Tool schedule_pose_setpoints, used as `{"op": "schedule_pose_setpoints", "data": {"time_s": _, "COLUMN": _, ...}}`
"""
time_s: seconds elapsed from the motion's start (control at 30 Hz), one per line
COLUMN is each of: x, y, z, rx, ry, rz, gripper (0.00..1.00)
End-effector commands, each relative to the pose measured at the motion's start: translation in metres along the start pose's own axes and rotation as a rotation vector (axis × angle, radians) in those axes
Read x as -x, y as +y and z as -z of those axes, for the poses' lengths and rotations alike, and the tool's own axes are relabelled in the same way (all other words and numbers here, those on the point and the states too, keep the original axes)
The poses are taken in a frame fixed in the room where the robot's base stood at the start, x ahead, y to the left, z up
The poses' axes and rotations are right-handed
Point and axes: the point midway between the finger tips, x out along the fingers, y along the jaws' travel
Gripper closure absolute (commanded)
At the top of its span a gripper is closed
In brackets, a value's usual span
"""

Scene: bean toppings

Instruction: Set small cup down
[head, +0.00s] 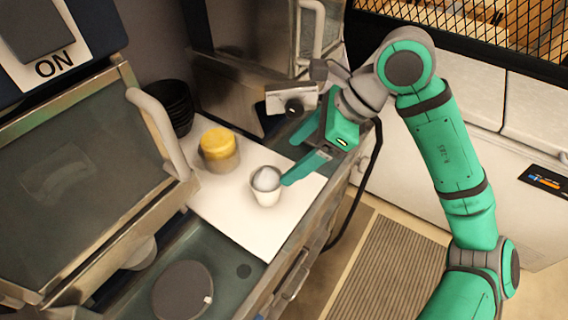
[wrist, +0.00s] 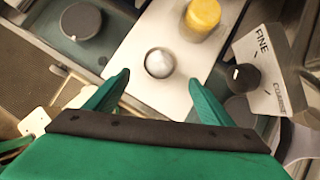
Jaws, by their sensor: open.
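The small cup (head: 265,186) is white with a pale grey rounded top and stands upright on the white board (head: 232,222). In the wrist view the small cup (wrist: 159,63) is seen from above, ahead of the fingertips and roughly centred between them. My gripper (head: 305,168) is open and comes from the right of the cup. In the wrist view my gripper (wrist: 160,78) has its two green fingers spread with nothing held between them. In the head view one finger overlaps or nearly touches the cup's right side; the exact gap is unclear.
A yellow-topped cup (head: 219,150) stands left of the small cup on the board. Black stacked bowls (head: 172,107) are behind it. The grinder's dial (head: 293,107) is at the back. A round dark lid (head: 183,290) lies in front. The board's front part is bare.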

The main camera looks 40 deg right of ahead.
Motion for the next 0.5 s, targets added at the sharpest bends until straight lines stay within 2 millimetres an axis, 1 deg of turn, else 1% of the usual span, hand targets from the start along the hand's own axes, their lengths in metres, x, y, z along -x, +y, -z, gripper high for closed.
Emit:
{"op": "schedule_pose_setpoints", "data": {"time_s": 0.03, "x": 0.007, "y": -0.001, "z": 0.0, "rx": -0.002, "ry": 0.001, "rz": 0.002, "gripper": 0.24}}
{"op": "schedule_pose_setpoints", "data": {"time_s": 0.1, "x": 0.014, "y": -0.001, "z": 0.001, "rx": -0.002, "ry": 0.001, "rz": 0.002, "gripper": 0.24}}
{"op": "schedule_pose_setpoints", "data": {"time_s": 0.2, "x": 0.021, "y": 0.0, "z": 0.001, "rx": -0.001, "ry": 0.001, "rz": 0.002, "gripper": 0.24}}
{"op": "schedule_pose_setpoints", "data": {"time_s": 0.5, "x": 0.023, "y": 0.0, "z": 0.001, "rx": -0.002, "ry": 0.0, "rz": 0.001, "gripper": 0.24}}
